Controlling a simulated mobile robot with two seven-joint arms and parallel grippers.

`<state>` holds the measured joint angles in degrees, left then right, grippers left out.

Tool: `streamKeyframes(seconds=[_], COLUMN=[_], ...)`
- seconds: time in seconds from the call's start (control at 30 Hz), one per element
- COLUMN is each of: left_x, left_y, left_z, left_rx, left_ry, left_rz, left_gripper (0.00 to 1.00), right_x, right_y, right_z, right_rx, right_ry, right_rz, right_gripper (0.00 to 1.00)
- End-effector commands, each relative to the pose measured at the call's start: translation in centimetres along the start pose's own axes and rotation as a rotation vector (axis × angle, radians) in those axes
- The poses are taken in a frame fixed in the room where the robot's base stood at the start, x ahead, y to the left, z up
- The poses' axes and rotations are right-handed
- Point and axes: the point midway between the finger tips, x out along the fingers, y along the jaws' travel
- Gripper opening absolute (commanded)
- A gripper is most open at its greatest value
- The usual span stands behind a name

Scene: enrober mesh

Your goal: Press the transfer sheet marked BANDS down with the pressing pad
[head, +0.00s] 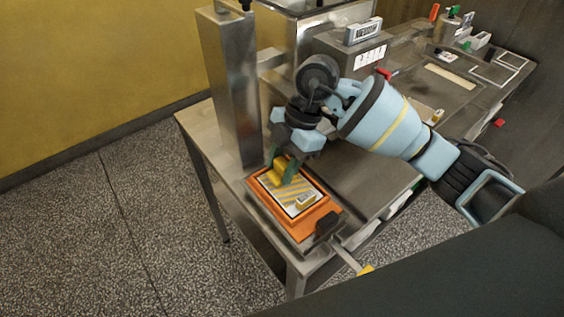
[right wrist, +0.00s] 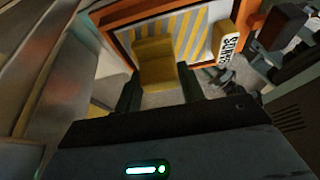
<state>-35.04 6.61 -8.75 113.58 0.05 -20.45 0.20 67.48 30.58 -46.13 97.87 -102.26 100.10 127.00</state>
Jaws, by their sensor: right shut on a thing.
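My right gripper (head: 282,168) is shut on a yellow block, which I take to be the pressing pad (head: 278,170). In the right wrist view the pad (right wrist: 155,62) sits between the two dark green fingers. It is over the far-left part of a sheet with yellow and grey diagonal stripes (head: 283,196), framed in an orange tray (head: 262,203). I cannot tell if the pad touches the sheet. A small yellow tag with a white lettered face (right wrist: 227,42) stands at the sheet's near edge; its lettering is not clearly readable. My left gripper is not in view.
A tall steel column (head: 232,90) stands just behind the tray on the bench. A dark block (head: 326,226) with a yellow-tipped metal lever is at the tray's near corner. A grey box (head: 345,58) with a display stands behind my arm. Bare steel lies right of the tray.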

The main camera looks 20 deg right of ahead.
Motion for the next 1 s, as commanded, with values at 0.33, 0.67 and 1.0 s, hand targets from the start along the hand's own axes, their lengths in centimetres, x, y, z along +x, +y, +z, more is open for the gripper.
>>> streamKeyframes(seconds=[0.33,0.67,1.0], left_x=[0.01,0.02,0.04], left_y=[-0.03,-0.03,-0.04], left_z=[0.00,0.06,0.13], left_rx=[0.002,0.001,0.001], left_ry=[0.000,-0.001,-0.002], left_rz=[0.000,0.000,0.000], left_gripper=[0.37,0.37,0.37], right_x=[0.07,0.39,0.71], right_y=[0.00,0.00,0.01], right_z=[0.02,0.17,0.30], right_rx=[0.000,0.001,0.001], right_ry=[0.000,0.000,0.000], right_rz=[0.000,-0.001,0.000], right_gripper=[0.23,0.23,0.23])
